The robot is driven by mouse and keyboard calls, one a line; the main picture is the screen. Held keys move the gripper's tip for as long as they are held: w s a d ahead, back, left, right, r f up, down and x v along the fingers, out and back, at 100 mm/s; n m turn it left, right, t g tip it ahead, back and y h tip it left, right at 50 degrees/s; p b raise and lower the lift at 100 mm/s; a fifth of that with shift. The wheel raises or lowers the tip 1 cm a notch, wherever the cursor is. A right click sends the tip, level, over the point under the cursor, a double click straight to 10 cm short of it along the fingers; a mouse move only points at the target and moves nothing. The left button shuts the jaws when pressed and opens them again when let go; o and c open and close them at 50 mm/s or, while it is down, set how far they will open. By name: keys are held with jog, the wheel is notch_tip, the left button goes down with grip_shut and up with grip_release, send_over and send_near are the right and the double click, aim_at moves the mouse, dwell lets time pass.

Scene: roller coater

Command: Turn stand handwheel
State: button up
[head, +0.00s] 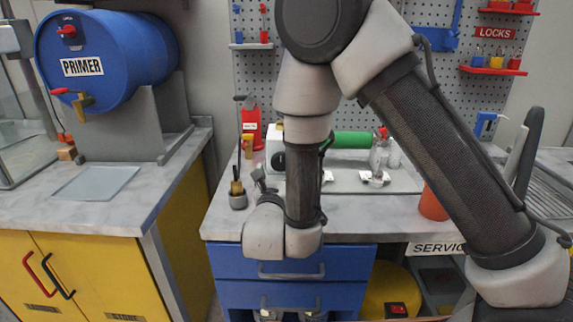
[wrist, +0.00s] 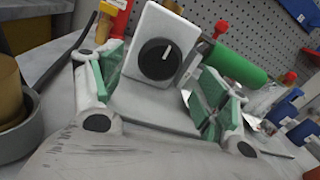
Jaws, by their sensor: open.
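A black round knob with a white mark (wrist: 158,59) sits on the front of a white block (wrist: 172,25); it looks like the stand handwheel. The knob also shows in the head view as a dark disc (head: 278,161), partly hidden beside my arm. My gripper (wrist: 160,98) is open in the wrist view, with green-padded fingers left and right of the block. The knob lies ahead of the fingers, between them in the picture. I cannot tell whether anything touches. In the head view my gripper (head: 261,182) is small and mostly hidden by my wrist.
A green roller (head: 353,140) lies right of the block, over a grey plate (head: 345,180). A red bottle (head: 251,122) stands behind. A grey cup with tools (head: 238,200) is close on the left. An orange cup (head: 432,205) is at the right. The front counter strip is clear.

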jog(key=w, duration=0.5)
jog(key=shift+w+d, duration=0.1)
jog(key=shift+d, duration=0.15)
jog(key=shift+c, duration=0.3)
jog(key=c, duration=0.9)
